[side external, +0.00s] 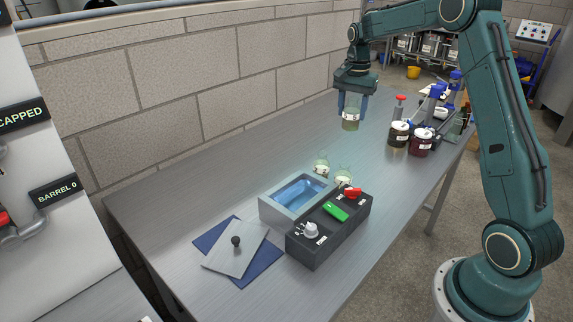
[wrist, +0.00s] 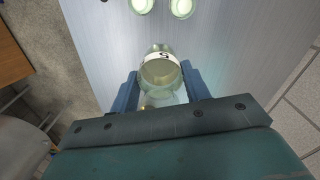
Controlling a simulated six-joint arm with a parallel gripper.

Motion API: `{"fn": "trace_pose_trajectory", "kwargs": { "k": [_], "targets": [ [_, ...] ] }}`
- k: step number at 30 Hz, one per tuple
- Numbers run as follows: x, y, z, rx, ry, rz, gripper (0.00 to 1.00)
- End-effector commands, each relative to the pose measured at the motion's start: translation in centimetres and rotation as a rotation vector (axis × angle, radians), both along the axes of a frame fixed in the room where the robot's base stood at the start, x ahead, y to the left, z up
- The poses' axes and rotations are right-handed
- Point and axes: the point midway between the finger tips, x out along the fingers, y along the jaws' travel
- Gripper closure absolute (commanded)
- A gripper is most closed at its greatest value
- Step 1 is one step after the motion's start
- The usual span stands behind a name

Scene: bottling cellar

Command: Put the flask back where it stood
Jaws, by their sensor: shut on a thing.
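My gripper (side external: 351,112) points down over the far part of the steel bench and is shut on a clear glass flask (side external: 350,120). In the wrist view, the flask (wrist: 160,73) sits between the two blue fingers and has a white label with a dark mark. It looks upright; the gap between its base and the bench cannot be judged. Two more greenish glass vessels, a left one (side external: 321,167) and a right one (side external: 343,175), stand on the bench behind the bath. They also show at the top of the wrist view.
A bath of blue water (side external: 305,193) adjoins a dark control box (side external: 329,228). A grey lid with a black knob (side external: 236,249) lies on a blue mat (side external: 265,268). Dark jars (side external: 398,134) and blue-capped bottles (side external: 453,88) stand right. The bench's left side is clear.

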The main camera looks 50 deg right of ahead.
Motion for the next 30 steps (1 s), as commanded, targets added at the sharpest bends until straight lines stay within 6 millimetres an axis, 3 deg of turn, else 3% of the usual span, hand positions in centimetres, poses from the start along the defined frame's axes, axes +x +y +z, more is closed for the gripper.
{"fn": "trace_pose_trajectory", "kwargs": {
  "k": [1, 6, 12, 30],
  "targets": [
    [-0.1, 0.1, -1.9, 0.003, 0.007, 0.000, 0.84],
    [-0.1, 0.1, -6.9, 0.003, 0.005, 0.000, 0.84],
    [0.0, 0.0, -10.4, 0.001, 0.001, 0.000, 0.84],
    [0.0, 0.0, -12.2, 0.001, 0.001, 0.000, 0.84]
  ]
}}
